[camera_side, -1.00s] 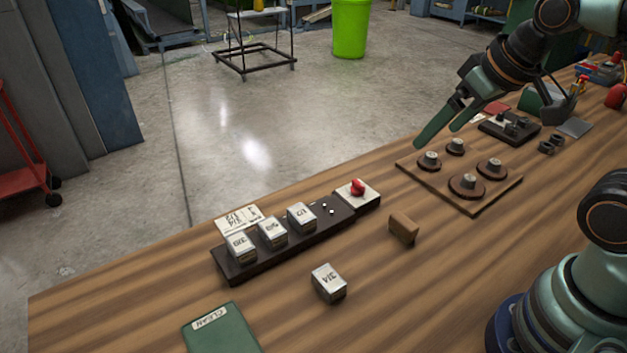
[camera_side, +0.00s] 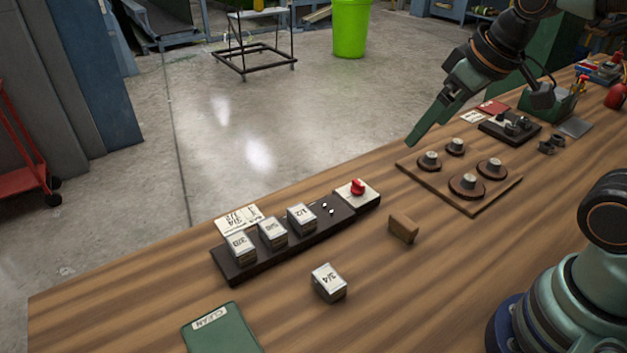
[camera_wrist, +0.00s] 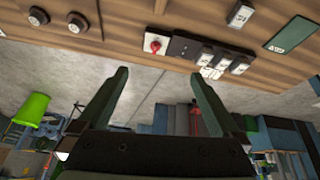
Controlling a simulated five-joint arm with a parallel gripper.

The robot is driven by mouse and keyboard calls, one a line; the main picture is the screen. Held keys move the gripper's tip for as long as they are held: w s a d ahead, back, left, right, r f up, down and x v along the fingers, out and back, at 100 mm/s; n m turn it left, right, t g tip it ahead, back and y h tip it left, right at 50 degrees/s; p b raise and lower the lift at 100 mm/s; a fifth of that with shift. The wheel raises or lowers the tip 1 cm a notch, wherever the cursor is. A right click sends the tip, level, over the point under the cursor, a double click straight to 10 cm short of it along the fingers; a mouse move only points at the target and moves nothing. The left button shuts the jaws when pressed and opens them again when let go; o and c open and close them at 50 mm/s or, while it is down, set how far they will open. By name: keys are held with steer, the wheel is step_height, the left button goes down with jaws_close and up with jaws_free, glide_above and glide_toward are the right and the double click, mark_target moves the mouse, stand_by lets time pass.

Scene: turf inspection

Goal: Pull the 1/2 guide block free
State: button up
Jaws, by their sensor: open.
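The 1/2 guide block (camera_side: 301,217) is a pale-topped block seated on a dark rack (camera_side: 336,221), at the right of a row of three. The blocks marked 5/8 (camera_side: 272,231) and 3/8 (camera_side: 240,246) sit left of it. In the wrist view the 1/2 block (camera_wrist: 203,57) is the one nearest the red knob. My gripper (camera_side: 411,142) is open and empty, in the air up and right of the rack, well apart from the block. The wrist view shows both fingers (camera_wrist: 161,75) spread with nothing between them.
A red knob (camera_side: 358,186) on a pale plate stands at the rack's right end. A loose 3/4 block (camera_side: 328,283), a brown block (camera_side: 403,229) and a green CLEAN pad (camera_side: 222,331) lie in front. A wooden board (camera_side: 437,188) with several round pieces is at right.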

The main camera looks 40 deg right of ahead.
steer(key=w+a+f+n+g, duration=0.1)
steer(key=w+a+n+g, duration=0.2)
steer(key=w+a+n, duration=0.4)
steer(key=n+g, duration=0.2)
steer(key=n, duration=0.7)
glide_above(301, 212)
step_height(301, 212, down, 10)
step_height(301, 212, down, 12)
steer(key=shift+r, duration=0.25)
steer(key=c, duration=1.5)
steer(key=o, duration=0.6)
steer(key=c, duration=0.4)
steer(key=shift+r, duration=0.1)
steer(key=shift+r, duration=1.15)
